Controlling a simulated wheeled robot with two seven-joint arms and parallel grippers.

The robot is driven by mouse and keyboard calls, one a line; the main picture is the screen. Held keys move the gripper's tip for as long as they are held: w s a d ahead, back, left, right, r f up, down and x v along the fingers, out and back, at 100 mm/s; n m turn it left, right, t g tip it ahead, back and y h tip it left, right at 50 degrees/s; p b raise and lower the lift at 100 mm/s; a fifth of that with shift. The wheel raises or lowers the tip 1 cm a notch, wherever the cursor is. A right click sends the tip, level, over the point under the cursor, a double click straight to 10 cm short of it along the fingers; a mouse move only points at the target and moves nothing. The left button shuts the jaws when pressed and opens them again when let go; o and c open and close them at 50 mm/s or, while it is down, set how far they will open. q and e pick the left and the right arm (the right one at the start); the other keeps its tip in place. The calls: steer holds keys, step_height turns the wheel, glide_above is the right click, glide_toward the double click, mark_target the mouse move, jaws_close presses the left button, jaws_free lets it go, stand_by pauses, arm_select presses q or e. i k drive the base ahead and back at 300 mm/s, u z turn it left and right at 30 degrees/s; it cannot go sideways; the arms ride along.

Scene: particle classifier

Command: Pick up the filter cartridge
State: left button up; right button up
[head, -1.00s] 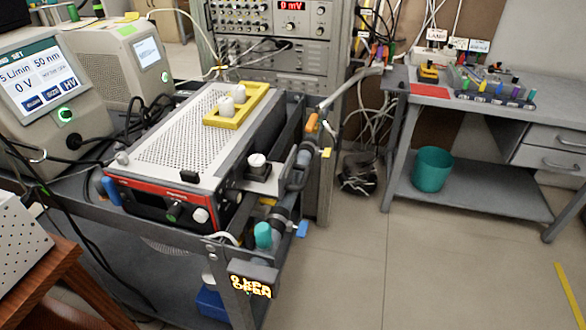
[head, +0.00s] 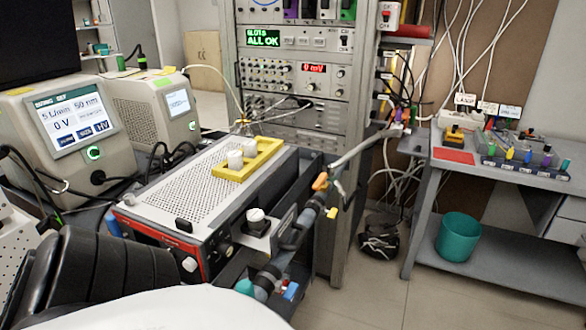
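Two short white cylinders, which look like filter cartridges, stand upright side by side in a yellow holder (head: 267,160) on top of the perforated instrument (head: 190,185). One cylinder (head: 234,160) is nearer and the other (head: 250,147) is just behind it. A third white round piece (head: 256,215) sits on a small metal bracket at the instrument's front right corner. I cannot tell which of these is the filter cartridge meant. Neither of my grippers shows. My own arm, white and black, fills the bottom left and hides part of the cart.
A monitor unit (head: 65,125) stands left of the instrument, with cables behind it. A pipe with an orange handle (head: 320,182) runs along the right side. A rack (head: 290,85) rises behind. A bench (head: 500,175) with a teal bin (head: 458,237) under it is at right.

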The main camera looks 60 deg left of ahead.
mark_target(255, 217)
steer(key=i, duration=0.5)
steer(key=u, duration=1)
